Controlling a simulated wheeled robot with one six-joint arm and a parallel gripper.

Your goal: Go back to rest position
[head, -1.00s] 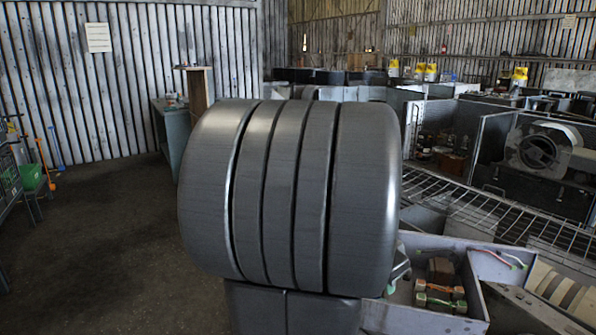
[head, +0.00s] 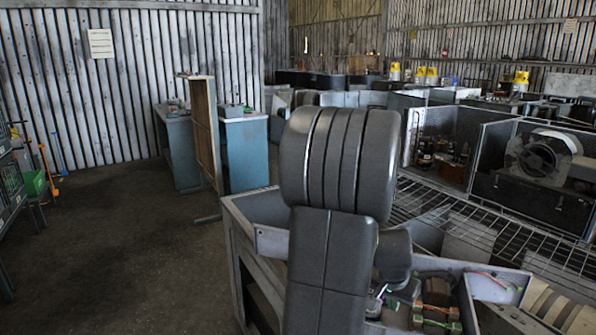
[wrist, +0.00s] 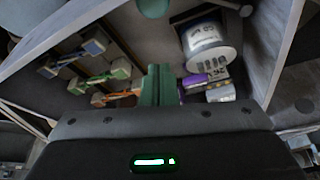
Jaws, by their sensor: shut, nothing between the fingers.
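My gripper (wrist: 158,72) shows in the wrist view with its two greenish fingers together and nothing between them. It is over an open grey bin (wrist: 150,35) of small parts. Connector-like parts with green ends and coloured wires (wrist: 103,80) lie to the left of the fingers. A white labelled cylinder (wrist: 210,45) and a purple piece (wrist: 195,80) lie to the right. In the head view my arm stands in the middle, and its links hide most of my gripper. The bin also shows there, with green and red parts (head: 437,318) inside.
A blower housing (head: 540,152) sits in a grey compartment at the right. A wire rack (head: 490,225) lies in front of it. Blue cabinets (head: 245,152) and an upright wooden board (head: 205,130) stand behind left. The floor (head: 120,235) at left is open.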

